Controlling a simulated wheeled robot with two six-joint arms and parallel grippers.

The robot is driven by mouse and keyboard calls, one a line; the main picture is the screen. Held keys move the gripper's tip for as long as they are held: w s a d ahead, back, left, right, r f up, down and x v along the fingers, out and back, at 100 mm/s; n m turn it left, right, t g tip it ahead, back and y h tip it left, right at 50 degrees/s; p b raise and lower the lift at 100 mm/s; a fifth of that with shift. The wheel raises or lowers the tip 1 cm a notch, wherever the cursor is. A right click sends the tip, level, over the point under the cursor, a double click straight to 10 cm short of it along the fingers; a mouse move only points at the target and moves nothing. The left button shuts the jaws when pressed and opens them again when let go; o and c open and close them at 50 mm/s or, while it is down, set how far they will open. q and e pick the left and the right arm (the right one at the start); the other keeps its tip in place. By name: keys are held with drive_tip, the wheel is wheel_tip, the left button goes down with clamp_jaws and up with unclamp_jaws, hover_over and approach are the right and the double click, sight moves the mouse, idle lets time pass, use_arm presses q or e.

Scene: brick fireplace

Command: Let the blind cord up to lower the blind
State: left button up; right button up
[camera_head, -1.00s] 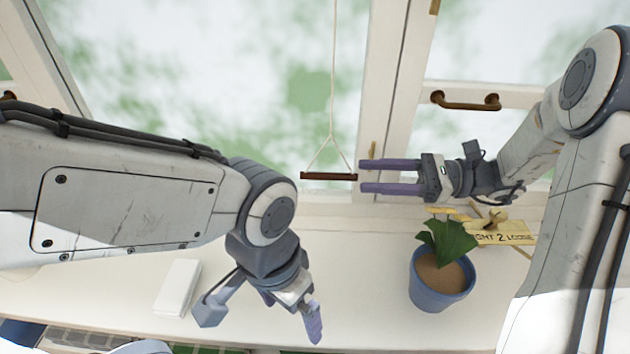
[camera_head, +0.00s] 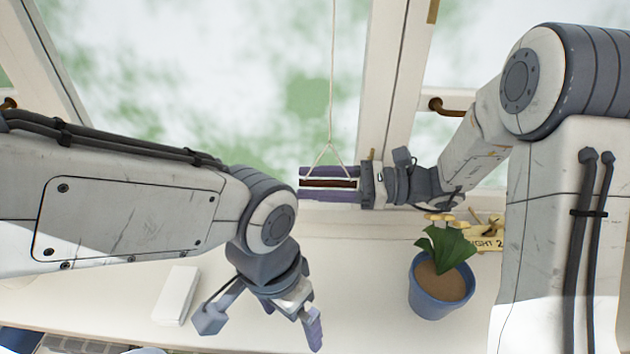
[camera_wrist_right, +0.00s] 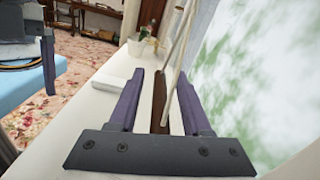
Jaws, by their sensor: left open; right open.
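The blind cord (camera_head: 333,85) hangs down in front of the window and splits into a small triangle at a dark brown wooden bar handle (camera_head: 326,184). My right gripper (camera_head: 328,184) is open, with one purple finger above the bar and one below it in the head view. In the right wrist view the bar (camera_wrist_right: 159,100) lies between the two open fingers, with gaps on both sides, and the cord (camera_wrist_right: 181,45) rises from it. My left gripper (camera_head: 290,318) is open and empty, low over the sill. The blind itself is not in view.
A blue pot with a green plant (camera_head: 440,285) stands on the white sill (camera_head: 350,270) below my right arm. Wooden letter signs (camera_head: 487,243) lie behind it. A white box (camera_head: 176,294) lies on the left of the sill. A brass window handle (camera_head: 450,108) is behind my right arm.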

clamp_jaws()
idle(1.4)
